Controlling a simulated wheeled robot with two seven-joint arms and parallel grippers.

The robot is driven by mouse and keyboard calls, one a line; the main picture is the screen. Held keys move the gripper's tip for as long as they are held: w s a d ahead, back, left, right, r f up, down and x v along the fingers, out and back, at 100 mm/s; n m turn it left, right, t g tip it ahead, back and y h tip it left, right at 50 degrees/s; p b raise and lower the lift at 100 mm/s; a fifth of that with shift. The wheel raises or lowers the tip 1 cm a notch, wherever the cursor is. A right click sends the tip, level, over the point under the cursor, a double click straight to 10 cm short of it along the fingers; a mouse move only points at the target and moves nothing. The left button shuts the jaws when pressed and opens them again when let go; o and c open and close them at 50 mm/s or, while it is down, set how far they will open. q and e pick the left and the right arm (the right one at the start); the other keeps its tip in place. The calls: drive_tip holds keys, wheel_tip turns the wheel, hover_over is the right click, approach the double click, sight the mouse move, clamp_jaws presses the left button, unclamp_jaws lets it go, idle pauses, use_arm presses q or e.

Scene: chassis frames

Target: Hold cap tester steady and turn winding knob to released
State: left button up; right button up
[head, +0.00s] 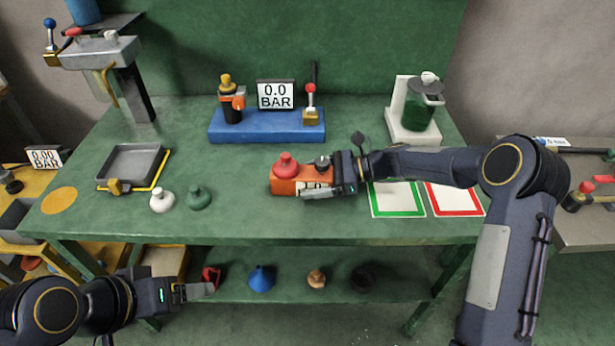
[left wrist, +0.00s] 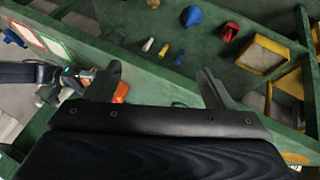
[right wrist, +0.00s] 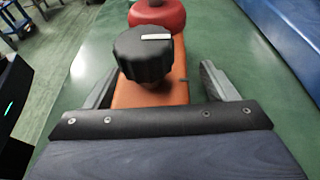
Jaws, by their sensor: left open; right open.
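The cap tester (head: 285,186) is an orange block on the green table, with a red cap (head: 286,165) on its left end. Its black winding knob (head: 322,162) is on the right end. In the right wrist view the ribbed knob (right wrist: 143,57) bears a white mark pointing right. My right gripper (head: 318,180) is open, its fingers on either side of the orange body (right wrist: 150,95) at the knob end; I cannot tell whether they touch it. My left gripper (head: 200,289) is open and empty, low in front of the table; its fingers also show in the left wrist view (left wrist: 158,75).
A blue base (head: 267,125) with a 0.0 BAR display stands behind the tester. Green-framed (head: 397,199) and red-framed (head: 455,199) pads lie to the right. White (head: 162,201) and green (head: 199,198) caps and a grey tray (head: 133,165) are to the left. The lower shelf holds several parts.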

drive_tip(key=shift+c, duration=0.5)
drive_tip(key=c, duration=0.8)
use_arm(q)
drive_tip(key=shift+w+r, duration=0.15)
drive_tip(key=shift+w, duration=0.05)
drive_tip(key=c, duration=0.4)
drive_tip(key=w+r+m, duration=0.1)
drive_tip(key=w+r, duration=0.1)
drive_tip(key=w+r+m, duration=0.2)
drive_tip(key=w, duration=0.1)
drive_tip(key=w+r+m+g+h, duration=0.1)
drive_tip(key=w+r+m, duration=0.1)
drive_tip(key=w, duration=0.1)
drive_tip(key=shift+w+d, duration=0.1)
drive_tip(key=shift+d, duration=0.3)
drive_tip(key=shift+c, duration=0.7)
drive_tip(key=w+d+r+m+g+h, duration=0.1)
drive_tip(key=w+d+r+m+g, duration=0.15)
drive_tip(key=w+m, duration=0.45)
drive_tip(key=m+g+h, duration=0.2)
drive_tip(key=m+h, duration=0.1)
drive_tip(key=m, duration=0.5)
approach(321, 160)
drive_tip(key=x, duration=0.8)
drive_tip(key=shift+d+f, duration=0.2)
